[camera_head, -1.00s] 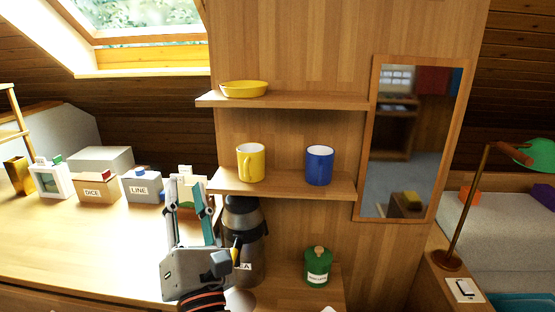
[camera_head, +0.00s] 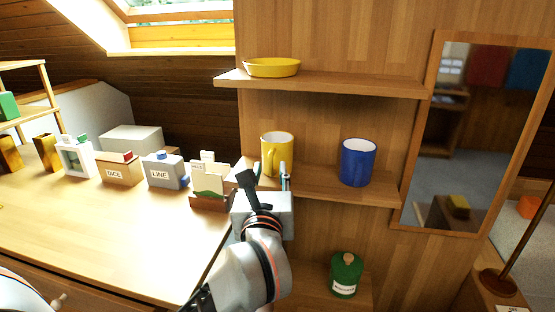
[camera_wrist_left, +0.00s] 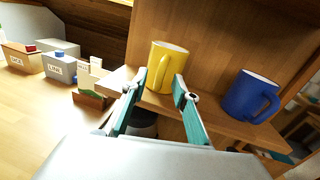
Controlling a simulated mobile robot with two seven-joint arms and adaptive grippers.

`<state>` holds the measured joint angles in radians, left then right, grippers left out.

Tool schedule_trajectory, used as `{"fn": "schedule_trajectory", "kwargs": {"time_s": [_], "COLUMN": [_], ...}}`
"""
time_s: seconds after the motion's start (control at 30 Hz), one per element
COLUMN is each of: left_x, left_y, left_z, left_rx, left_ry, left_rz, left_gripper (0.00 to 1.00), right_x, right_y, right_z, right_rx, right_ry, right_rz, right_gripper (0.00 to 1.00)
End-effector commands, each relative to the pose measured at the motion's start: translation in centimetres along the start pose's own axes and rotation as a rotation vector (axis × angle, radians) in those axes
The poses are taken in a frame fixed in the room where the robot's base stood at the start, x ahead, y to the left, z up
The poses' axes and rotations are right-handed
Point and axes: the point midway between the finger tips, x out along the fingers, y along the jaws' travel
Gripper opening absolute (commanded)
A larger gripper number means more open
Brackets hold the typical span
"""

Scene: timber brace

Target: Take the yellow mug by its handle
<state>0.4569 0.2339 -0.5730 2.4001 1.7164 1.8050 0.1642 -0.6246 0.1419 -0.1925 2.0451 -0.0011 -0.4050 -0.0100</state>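The yellow mug (camera_head: 281,145) stands upright on the middle wooden shelf (camera_head: 330,185), its handle (camera_head: 270,160) facing out towards me. My left gripper (camera_head: 267,176) is just in front of the mug, overlapping its lower part in the head view. In the left wrist view, the two teal fingers of the left gripper (camera_wrist_left: 160,84) are spread apart with nothing between them. The yellow mug (camera_wrist_left: 166,64) shows just beyond the fingertips, with its handle (camera_wrist_left: 163,74) between them in the picture. Contact cannot be made out. My right gripper is not in view.
A blue mug (camera_head: 357,162) stands to the right on the same shelf. A yellow bowl (camera_head: 271,67) sits on the upper shelf (camera_head: 340,84). A green jar (camera_head: 345,274) stands below. Labelled boxes (camera_head: 165,170) line the desk (camera_head: 110,225) at left. A mirror (camera_head: 470,135) hangs at right.

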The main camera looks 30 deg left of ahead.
Motion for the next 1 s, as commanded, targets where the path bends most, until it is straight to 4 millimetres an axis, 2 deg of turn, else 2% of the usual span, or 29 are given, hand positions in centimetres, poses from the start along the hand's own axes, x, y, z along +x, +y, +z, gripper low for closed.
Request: {"fn": "schedule_trajectory", "kwargs": {"time_s": [0.13,0.4,0.43,0.5,0.53,0.87,1.0], "left_x": [1.6,1.9,1.9,1.9,1.9,1.8,1.8], "left_y": [0.0,0.0,0.0,0.0,0.0,0.0,0.0], "left_z": [-0.1,-0.1,-0.1,-0.1,-0.1,0.1,1.3], "left_rx": [0.003,0.001,0.001,0.001,0.001,0.001,-0.003], "left_ry": [-0.001,0.0,0.0,0.0,0.0,-0.002,-0.005], "left_rz": [0.001,0.001,0.001,0.001,0.001,0.001,0.001], "left_gripper": [0.29,0.29,0.24,0.06,0.0,0.0,0.0], "right_x": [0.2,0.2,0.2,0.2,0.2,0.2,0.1], "right_y": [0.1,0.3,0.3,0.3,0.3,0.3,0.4], "right_z": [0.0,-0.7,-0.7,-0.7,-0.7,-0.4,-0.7], "right_rx": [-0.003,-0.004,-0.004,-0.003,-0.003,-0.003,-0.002], "right_ry": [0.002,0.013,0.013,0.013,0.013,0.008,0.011], "right_rz": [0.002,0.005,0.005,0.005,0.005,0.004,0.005], "right_gripper": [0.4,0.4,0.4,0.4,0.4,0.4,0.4]}}
